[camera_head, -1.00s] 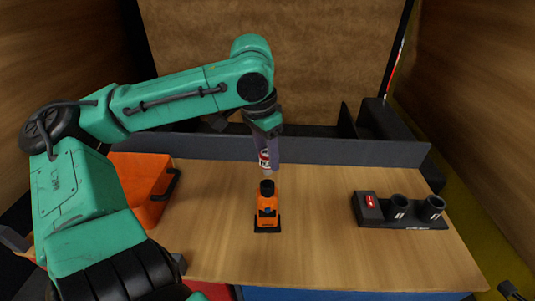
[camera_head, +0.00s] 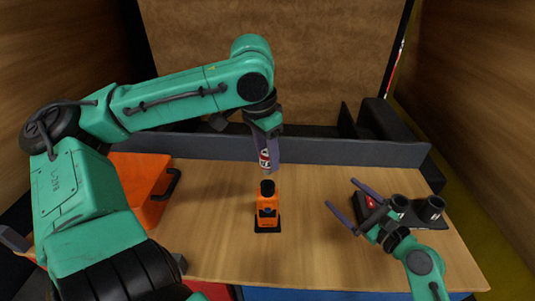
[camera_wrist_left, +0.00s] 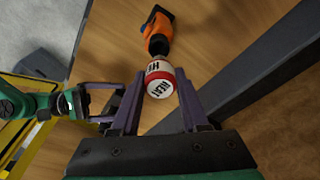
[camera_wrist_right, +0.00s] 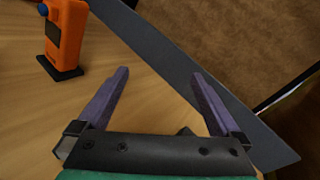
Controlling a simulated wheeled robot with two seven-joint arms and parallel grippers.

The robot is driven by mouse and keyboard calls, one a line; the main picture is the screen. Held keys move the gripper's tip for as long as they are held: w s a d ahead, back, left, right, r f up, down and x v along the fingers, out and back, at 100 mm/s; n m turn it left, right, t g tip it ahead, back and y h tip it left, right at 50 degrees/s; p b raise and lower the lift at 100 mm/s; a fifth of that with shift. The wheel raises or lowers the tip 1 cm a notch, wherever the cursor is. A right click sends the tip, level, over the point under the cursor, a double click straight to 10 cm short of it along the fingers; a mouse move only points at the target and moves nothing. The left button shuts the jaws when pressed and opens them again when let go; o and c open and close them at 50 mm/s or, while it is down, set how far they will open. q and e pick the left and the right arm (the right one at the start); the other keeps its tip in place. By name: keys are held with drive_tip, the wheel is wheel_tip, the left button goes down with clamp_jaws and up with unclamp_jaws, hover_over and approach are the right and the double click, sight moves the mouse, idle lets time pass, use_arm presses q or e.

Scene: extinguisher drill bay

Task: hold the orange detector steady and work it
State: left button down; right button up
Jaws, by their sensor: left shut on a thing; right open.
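The orange detector (camera_head: 267,208) stands upright on a small black base in the middle of the wooden table. It shows at the top in the left wrist view (camera_wrist_left: 157,27) and at the upper left in the right wrist view (camera_wrist_right: 66,36). My left gripper (camera_head: 267,158) is shut on a white and red can marked HEAT (camera_wrist_left: 160,84), held just above and behind the detector's dark top. Whether the can touches the detector is unclear. My right gripper (camera_head: 345,203) is open and empty, to the right of the detector and pointing towards it.
A black holder with two round cups (camera_head: 432,208) and a red switch (camera_head: 371,203) stands at the right, partly behind my right gripper. An orange case (camera_head: 143,185) lies at the left. A grey ledge (camera_head: 330,150) runs along the table's back. Table front of the detector is clear.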

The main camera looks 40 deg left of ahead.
sight(267, 174)
drive_tip(key=s+a+f+g, duration=0.2)
drive_tip(key=s, duration=0.2)
drive_tip(key=s+a+f+g+h, duration=0.1)
drive_tip(key=s+a+f+g, duration=0.1)
drive_tip(key=s+f, duration=0.1)
drive_tip(key=s+a+f+m+g, duration=0.1)
drive_tip(key=s+f, duration=0.2)
drive_tip(key=s, duration=0.2)
drive_tip(key=shift+s+a+g, duration=0.1)
drive_tip(key=shift+a+g, duration=0.3)
drive_tip(key=x, duration=1)
drive_tip(key=shift+d+f, duration=0.15)
drive_tip(key=shift+f, duration=0.05)
drive_tip(key=c, duration=0.7)
use_arm(q)
drive_tip(key=shift+f, duration=1.55)
use_arm(e)
drive_tip(key=shift+c, duration=0.2)
use_arm(q)
drive_tip(key=shift+f, duration=1.6)
drive_tip(key=shift+c, duration=1.7)
unclamp_jaws()
